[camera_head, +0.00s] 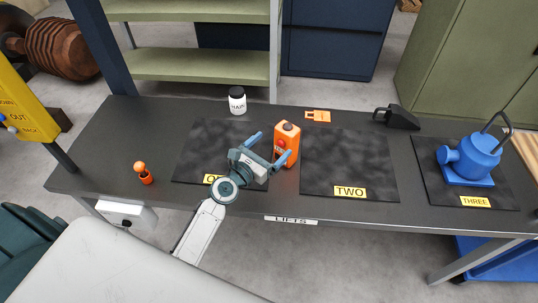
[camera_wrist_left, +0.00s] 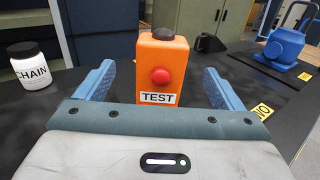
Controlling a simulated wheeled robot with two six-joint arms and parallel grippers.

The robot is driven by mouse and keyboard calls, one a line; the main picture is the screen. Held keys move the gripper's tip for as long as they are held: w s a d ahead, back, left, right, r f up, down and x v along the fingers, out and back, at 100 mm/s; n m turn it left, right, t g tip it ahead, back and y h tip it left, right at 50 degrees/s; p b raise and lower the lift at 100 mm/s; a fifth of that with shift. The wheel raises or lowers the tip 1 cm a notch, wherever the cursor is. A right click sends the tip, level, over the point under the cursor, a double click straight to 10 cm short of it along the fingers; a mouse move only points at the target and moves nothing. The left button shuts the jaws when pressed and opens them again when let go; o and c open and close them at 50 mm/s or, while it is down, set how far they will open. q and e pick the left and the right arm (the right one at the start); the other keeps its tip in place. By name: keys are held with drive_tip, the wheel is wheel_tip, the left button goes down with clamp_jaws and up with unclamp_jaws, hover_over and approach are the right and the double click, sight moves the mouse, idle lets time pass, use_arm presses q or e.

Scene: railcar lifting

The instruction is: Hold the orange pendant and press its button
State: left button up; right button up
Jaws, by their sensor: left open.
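The orange pendant (camera_head: 287,145) stands upright on the dark table between the mats labelled ONE and TWO. In the left wrist view the pendant (camera_wrist_left: 163,120) faces me, with a red button (camera_wrist_left: 161,76) on its front, a black knob on top and a TEST label below the button. My left gripper (camera_head: 271,146) is open in front of the pendant. In the left wrist view its two blue fingers (camera_wrist_left: 157,85) lie to the left and right of the pendant, with gaps on both sides. My right gripper is not in view.
A white CHAIN jar (camera_head: 237,100) stands behind mat ONE. A small orange knobbed object (camera_head: 143,173) is at the left. An orange tag (camera_head: 318,116) and a black wedge-shaped thing (camera_head: 402,117) lie at the back. A blue pump (camera_head: 470,158) sits on mat THREE. Mat TWO (camera_head: 347,160) is clear.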

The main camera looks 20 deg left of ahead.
sight(282, 136)
use_arm(q)
drive_tip(key=x, duration=0.3)
drive_tip(key=shift+w+d+r, duration=0.1)
drive_tip(key=shift+w+d, duration=0.05)
drive_tip(key=shift+w, duration=0.05)
drive_tip(key=x, duration=0.3)
drive_tip(key=shift+w+d, duration=0.1)
drive_tip(key=shift+w, duration=0.35)
drive_tip(key=shift+w+d, duration=0.15)
drive_tip(key=c, duration=1.3)
drive_tip(key=shift+o, duration=0.2)
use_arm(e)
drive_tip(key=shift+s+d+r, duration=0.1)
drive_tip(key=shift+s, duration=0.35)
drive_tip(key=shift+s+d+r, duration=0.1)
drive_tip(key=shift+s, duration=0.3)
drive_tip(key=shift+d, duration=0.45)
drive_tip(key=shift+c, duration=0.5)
